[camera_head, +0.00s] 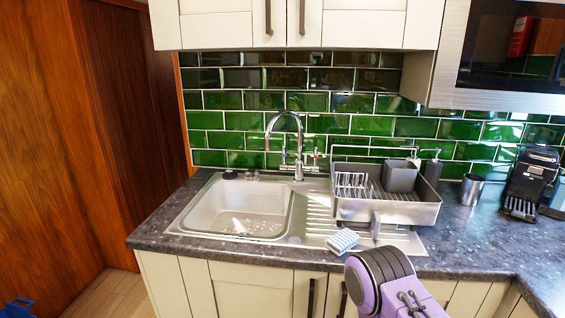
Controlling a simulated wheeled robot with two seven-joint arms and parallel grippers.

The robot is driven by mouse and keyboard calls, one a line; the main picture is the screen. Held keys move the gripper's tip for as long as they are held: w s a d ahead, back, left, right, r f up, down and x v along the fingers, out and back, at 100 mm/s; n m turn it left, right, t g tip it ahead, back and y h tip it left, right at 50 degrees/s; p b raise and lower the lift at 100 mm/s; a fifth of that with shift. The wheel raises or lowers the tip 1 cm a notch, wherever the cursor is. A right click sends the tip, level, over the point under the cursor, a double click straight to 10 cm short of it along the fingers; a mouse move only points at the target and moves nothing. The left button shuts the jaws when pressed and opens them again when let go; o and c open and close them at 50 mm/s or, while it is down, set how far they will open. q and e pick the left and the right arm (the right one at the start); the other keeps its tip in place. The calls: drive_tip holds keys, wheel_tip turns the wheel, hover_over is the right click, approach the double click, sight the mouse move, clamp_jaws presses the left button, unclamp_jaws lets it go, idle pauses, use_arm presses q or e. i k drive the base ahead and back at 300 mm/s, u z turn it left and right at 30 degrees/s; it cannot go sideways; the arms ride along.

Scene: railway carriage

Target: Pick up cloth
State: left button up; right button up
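A small folded cloth (342,240), white with pale blue stripes, lies at the front edge of the sink's ridged drainer, to the right of the basin. A purple and dark grey link of my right arm comes in from the bottom right, in front of the counter and just below the cloth. It appears apart from the cloth. I cannot see the fingers of my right gripper. My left arm and gripper are not in view.
A steel sink (238,211) with a curved tap (283,118) is left of the cloth. A grey dish rack (388,212) stands close behind it. A metal cup (472,189) and coffee machine (530,180) are at right. Cupboards and a microwave (515,50) hang above. The counter (455,246) is clear at front right.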

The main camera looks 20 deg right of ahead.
sight(339, 242)
drive_tip(key=z, duration=0.8)
drive_tip(key=i, duration=0.4)
drive_tip(key=z, duration=1.1)
